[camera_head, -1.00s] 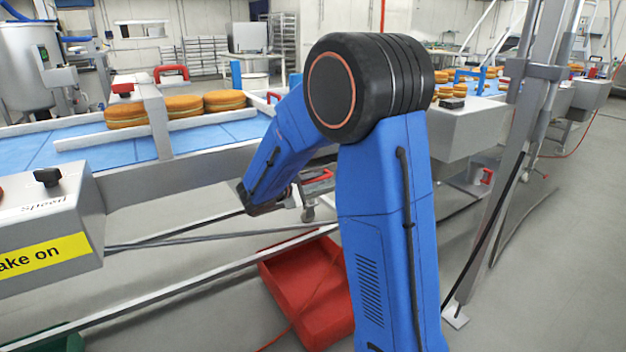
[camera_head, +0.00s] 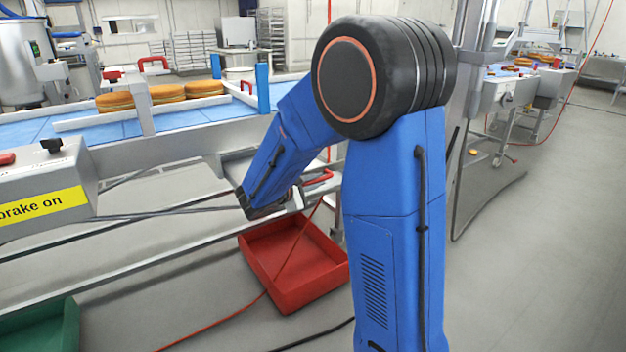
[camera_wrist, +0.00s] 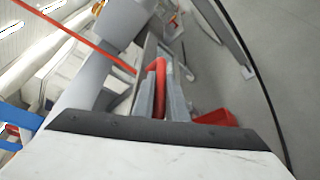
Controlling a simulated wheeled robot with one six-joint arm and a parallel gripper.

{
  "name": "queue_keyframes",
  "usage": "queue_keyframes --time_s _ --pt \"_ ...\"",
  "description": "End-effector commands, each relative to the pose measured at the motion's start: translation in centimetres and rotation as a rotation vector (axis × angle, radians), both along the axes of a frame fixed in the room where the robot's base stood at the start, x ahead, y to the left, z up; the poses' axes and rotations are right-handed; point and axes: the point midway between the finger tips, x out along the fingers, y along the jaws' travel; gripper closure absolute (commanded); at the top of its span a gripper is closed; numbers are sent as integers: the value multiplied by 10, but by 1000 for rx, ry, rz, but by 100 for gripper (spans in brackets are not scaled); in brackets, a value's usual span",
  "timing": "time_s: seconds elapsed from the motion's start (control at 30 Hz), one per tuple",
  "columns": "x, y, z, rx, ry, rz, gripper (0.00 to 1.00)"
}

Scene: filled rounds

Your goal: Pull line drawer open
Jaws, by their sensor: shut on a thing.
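The line drawer (camera_head: 230,161) is a grey box under the conveyor line, partly hidden behind my blue arm. It appears to stand out from the line, but how far is hard to tell. Its red handle (camera_head: 319,178) shows just right of my forearm. In the wrist view the red handle (camera_wrist: 160,78) lies between the two grey fingers of my gripper (camera_wrist: 161,92), which is shut on it. In the head view the gripper is mostly hidden by my arm.
A red crate (camera_head: 292,285) stands on the floor below the drawer, and a green crate (camera_head: 45,328) is at lower left. A red cable (camera_head: 222,318) crosses the floor. The conveyor (camera_head: 60,131) carries round cakes (camera_head: 160,95). Floor at right is mostly clear.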

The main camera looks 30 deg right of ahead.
Motion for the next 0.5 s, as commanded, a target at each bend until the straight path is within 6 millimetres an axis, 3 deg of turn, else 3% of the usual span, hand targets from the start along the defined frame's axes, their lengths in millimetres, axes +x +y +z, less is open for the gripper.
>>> queue_keyframes --time_s 0.4,0.43,0.5 --pt "-2 1 -1 2 1 1 100" --pt "-2 1 -1 2 1 1 80" --pt "-2 0 -1 1 1 1 69"
